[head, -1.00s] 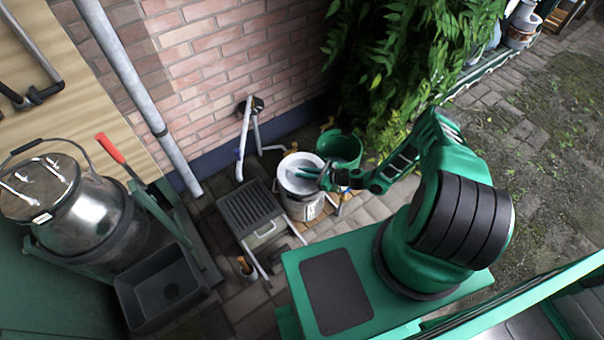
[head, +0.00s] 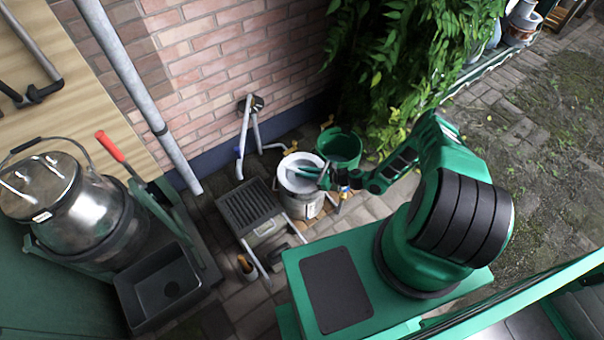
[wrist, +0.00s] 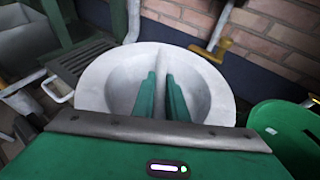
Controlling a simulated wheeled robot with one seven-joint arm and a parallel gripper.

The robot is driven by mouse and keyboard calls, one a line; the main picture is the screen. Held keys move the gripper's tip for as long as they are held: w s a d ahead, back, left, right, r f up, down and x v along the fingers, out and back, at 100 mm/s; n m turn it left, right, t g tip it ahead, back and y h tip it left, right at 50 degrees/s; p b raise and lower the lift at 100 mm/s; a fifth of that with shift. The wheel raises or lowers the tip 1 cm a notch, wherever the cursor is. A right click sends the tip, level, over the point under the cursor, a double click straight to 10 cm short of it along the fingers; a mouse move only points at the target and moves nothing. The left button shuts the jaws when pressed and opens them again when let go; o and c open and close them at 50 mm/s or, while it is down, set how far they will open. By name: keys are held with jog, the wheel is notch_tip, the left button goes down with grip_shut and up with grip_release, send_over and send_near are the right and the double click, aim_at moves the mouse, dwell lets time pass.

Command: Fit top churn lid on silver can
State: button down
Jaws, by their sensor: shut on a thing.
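The churn lid (wrist: 104,88) is a pale grey round dish with a bar across its middle. My gripper (wrist: 162,82) is shut on this bar, one green finger on each side. In the head view the lid (head: 289,177) shows at the centre, with my gripper (head: 322,172) reaching in from the right. A light grey metal can body (head: 301,208) shows directly under the lid. I cannot tell whether the lid rests on it or is held just above. A large shiny silver can (head: 80,215) with a handled lid stands at the far left.
A green bucket (head: 340,147) stands right behind the lid, close to my gripper. A small dark slatted stool (head: 247,206) is to the left. A black tub (head: 163,285) sits farther left. A brick wall (head: 230,60) and leafy plants (head: 400,50) bound the back.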

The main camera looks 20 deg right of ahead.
jog(key=shift+w, duration=0.1)
jog(key=c, duration=1.7)
grip_release()
jog(key=shift+d, duration=0.1)
jog(key=v, duration=1)
jog(key=shift+s+d+r, duration=0.2)
jog(key=shift+s+r, duration=0.05)
